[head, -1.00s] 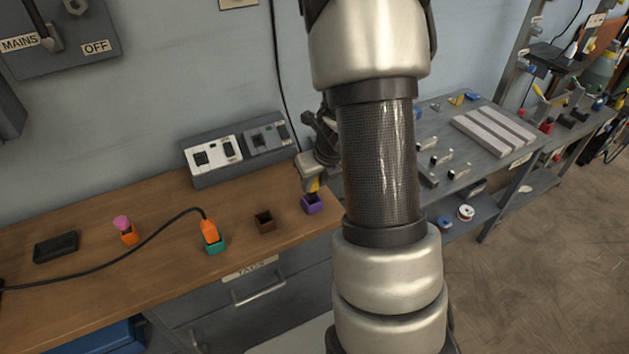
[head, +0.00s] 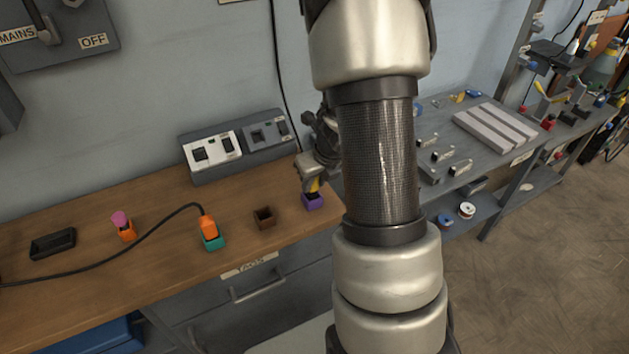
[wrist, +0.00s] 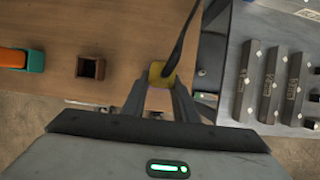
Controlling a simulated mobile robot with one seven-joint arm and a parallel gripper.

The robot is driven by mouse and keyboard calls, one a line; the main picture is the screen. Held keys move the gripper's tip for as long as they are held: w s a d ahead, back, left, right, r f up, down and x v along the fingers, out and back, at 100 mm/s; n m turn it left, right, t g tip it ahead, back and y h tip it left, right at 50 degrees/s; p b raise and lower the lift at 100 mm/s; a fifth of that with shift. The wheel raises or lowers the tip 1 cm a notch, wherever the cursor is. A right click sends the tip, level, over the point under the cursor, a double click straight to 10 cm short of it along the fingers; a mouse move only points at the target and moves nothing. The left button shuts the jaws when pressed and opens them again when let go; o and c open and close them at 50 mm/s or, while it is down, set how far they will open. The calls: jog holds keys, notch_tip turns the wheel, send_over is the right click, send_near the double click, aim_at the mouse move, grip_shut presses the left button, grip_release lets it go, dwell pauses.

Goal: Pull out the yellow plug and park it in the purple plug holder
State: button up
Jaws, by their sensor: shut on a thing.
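The yellow plug (head: 314,186) is at the purple plug holder (head: 313,202) near the right end of the wooden bench. My gripper (head: 312,182) is above the holder and shut on the plug, partly hidden behind my arm in the head view. The wrist view shows the yellow plug (wrist: 161,75) between my fingertips (wrist: 160,84), with a dark cable running up from it. The purple holder is hidden in the wrist view. In the head view the plug's lower end is at the holder's opening; I cannot tell how deep it sits.
An empty brown holder (head: 264,217) stands left of the purple one. An orange plug (head: 208,228) with a black cable sits in a teal holder (head: 213,243). A pink plug (head: 120,218) stands in an orange holder (head: 127,233). A socket panel (head: 240,149) stands behind.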

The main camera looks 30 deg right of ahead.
jog(key=shift+f+b, duration=1.15)
jog(key=shift+f, duration=0.2)
jog(key=o, duration=1.1)
jog(key=shift+r, duration=0.1)
jog(key=p+v, duration=0.9)
jog(key=v, duration=0.8)
jog(key=shift+s+r, duration=0.2)
